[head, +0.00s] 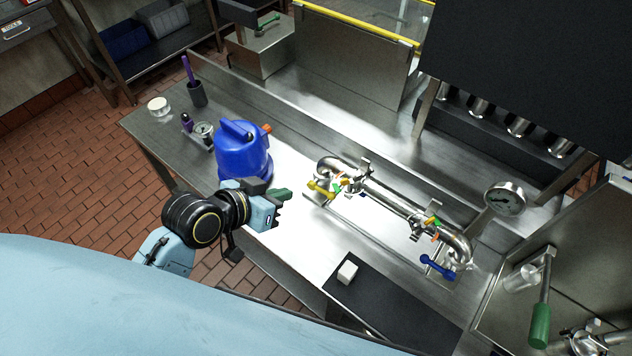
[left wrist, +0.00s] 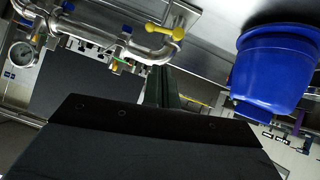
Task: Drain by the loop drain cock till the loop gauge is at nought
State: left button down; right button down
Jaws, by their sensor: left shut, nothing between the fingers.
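The steel pipe loop (head: 395,200) lies on the bench right of centre, with a yellow lever (head: 321,188) at its left end, a blue lever (head: 438,266) at its right end and small green and orange handles between. I cannot tell which is the loop drain cock. The round gauge (head: 505,199) stands at the loop's right end; its needle is too small to read. My left gripper (head: 284,194) is shut and empty, left of the yellow lever and apart from it. The left wrist view shows its fingers (left wrist: 166,88) together below the pipe and yellow lever (left wrist: 158,29). My right gripper is not in view.
A blue canister (head: 243,155) stands just behind my left gripper. A white block (head: 347,272) sits on a dark mat (head: 385,310) in front of the loop. A green-handled lever (head: 541,322) is at the lower right. Small items stand at the bench's left end.

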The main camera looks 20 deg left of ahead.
pick_arm(q)
jog(key=r, duration=0.1)
send_over(321, 190)
jog(key=s+a, duration=0.1)
jog(key=s, duration=0.1)
notch_tip(321, 190, down, 5)
jog(key=shift+d+f, duration=0.15)
jog(key=shift+f, duration=0.9)
jog(key=shift+d+f, duration=0.15)
jog(key=shift+f, duration=0.85)
